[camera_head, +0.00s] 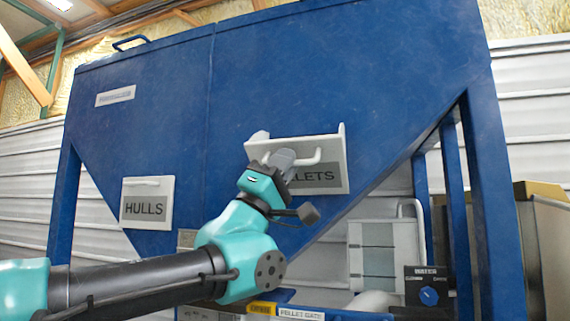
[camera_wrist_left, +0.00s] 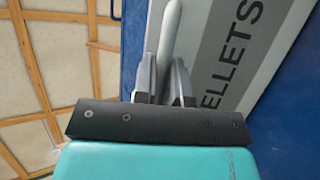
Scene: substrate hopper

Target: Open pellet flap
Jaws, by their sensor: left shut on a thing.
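The pellet flap (camera_head: 325,178) is a pale panel with a grey label, partly covered so that only "LLETS" reads, on the sloping front of the blue hopper (camera_head: 290,75). Pale side pieces rise at its top corners, and its top seems tipped out from the hopper; by how much I cannot tell. My left gripper (camera_head: 288,160) is shut on the flap's light bar handle (camera_head: 308,160). In the left wrist view, the fingers (camera_wrist_left: 163,80) close around the handle (camera_wrist_left: 170,30), beside the flap's label (camera_wrist_left: 235,50). My right gripper is out of view.
A closed-looking HULLS flap (camera_head: 147,203) is on the hopper to the left. A dark control box with a blue knob (camera_head: 429,295) stands low at the right. A pale panel with a tube (camera_head: 385,255) and a PELLET GATE strip (camera_head: 300,313) are below. Blue legs (camera_head: 490,200) stand at the right.

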